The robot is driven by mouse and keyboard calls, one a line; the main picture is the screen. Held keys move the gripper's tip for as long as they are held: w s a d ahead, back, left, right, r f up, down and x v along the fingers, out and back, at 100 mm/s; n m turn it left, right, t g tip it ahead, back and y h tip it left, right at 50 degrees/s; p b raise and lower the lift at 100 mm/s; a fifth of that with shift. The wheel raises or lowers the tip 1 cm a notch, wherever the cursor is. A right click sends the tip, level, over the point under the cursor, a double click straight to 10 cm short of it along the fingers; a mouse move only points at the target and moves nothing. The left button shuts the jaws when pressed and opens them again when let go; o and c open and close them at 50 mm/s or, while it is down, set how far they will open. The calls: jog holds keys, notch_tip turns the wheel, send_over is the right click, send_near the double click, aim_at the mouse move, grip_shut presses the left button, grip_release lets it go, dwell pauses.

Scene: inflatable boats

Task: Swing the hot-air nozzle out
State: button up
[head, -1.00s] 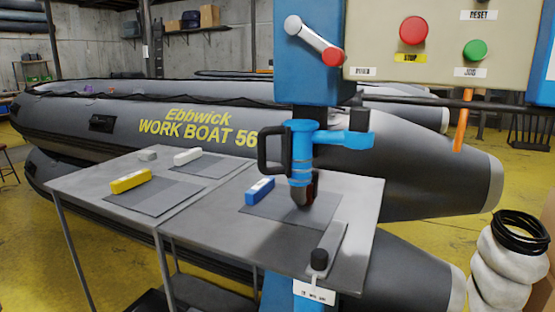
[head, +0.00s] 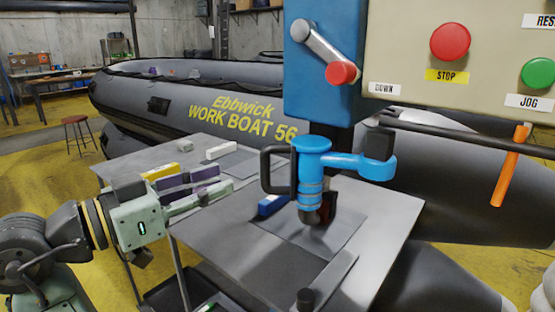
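The hot-air tool is a blue upright cylinder (head: 311,180) with a black loop handle (head: 267,170) on its left. Its dark nozzle tip (head: 318,214) points down, close over a dark mat on the grey table. A blue arm (head: 355,163) runs right from it to a black block (head: 379,144). The tool hangs below the blue machine column (head: 325,85). My gripper (head: 225,180), pale green with dark purple finger parts, is left of the handle, clear of it. Its fingers point right and look apart, with nothing seen between them.
A control panel (head: 415,60) with red and green buttons is at upper right. A lever with a red knob (head: 341,73) is on the column. An orange handle (head: 510,168) hangs on a dark bar. A blue block (head: 272,205) lies by the nozzle. Grey inflatable boats (head: 225,95) stand behind.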

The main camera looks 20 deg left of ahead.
aim_at(261, 169)
jog(key=p+x, duration=0.2)
jog(key=x, duration=0.8)
jog(key=shift+w+d, duration=0.15)
jog(key=shift+w, duration=0.05)
jog(key=shift+c, duration=0.4)
grip_shut()
